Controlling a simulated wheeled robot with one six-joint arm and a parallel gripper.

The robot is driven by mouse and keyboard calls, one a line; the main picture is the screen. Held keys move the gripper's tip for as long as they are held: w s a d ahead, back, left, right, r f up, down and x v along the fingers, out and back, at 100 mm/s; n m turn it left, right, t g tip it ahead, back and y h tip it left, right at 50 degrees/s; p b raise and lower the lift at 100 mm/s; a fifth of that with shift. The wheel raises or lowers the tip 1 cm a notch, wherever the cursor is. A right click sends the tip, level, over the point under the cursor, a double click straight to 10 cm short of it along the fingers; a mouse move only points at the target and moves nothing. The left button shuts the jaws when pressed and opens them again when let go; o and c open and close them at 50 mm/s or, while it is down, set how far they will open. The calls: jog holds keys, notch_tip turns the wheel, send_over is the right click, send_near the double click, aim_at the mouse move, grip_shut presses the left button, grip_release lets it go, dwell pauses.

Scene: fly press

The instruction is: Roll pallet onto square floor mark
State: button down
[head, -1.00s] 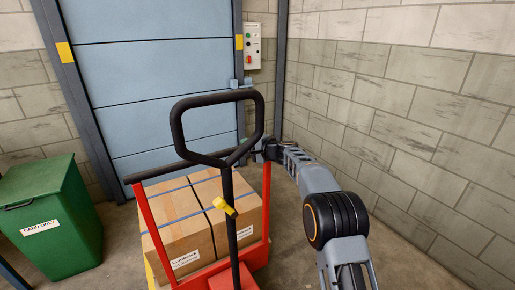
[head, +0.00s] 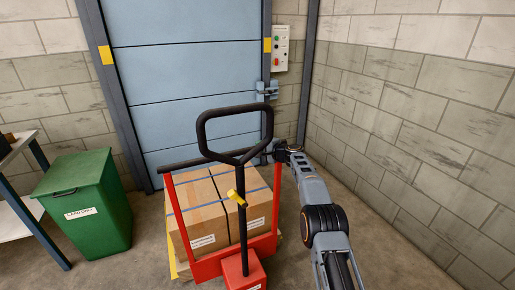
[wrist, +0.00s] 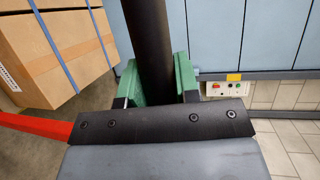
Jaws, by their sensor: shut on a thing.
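A red pallet truck (head: 243,270) stands in the middle of the head view, with a tall black loop handle (head: 268,121) and a black crossbar (head: 190,162) on its red uprights. Strapped cardboard boxes (head: 197,218) ride on it, also in the wrist view (wrist: 55,45). A yellow edge (head: 172,257) shows low at their left; the pallet is otherwise mostly hidden. My gripper (head: 276,150) is at the crossbar's right end. In the wrist view its green jaws (wrist: 157,85) are shut on the black bar (wrist: 152,45). I see no square floor mark.
A green bin (head: 90,210) stands left of the truck, with a table (head: 18,165) beyond its left side. A blue door (head: 185,70) is behind, with a control box (head: 281,48) beside it. A block wall (head: 430,130) bounds the right. Some bare floor (head: 145,265) lies between bin and truck.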

jog(key=shift+d+f, duration=0.1)
jog(key=c, duration=1.2)
grip_release()
jog(key=shift+s+d, duration=0.1)
jog(key=shift+d, duration=0.05)
jog(key=shift+o, duration=0.8)
jog(key=shift+d, duration=0.15)
jog(key=shift+o, duration=0.9)
jog(key=shift+a, duration=0.2)
jog(key=shift+d, duration=0.1)
jog(key=shift+b+v, duration=0.85)
jog(key=shift+b, duration=0.05)
jog(key=b+v, duration=0.1)
jog(key=v, duration=0.5)
jog(key=b+v, duration=0.2)
jog(key=v, duration=0.4)
jog(key=shift+r, duration=0.25)
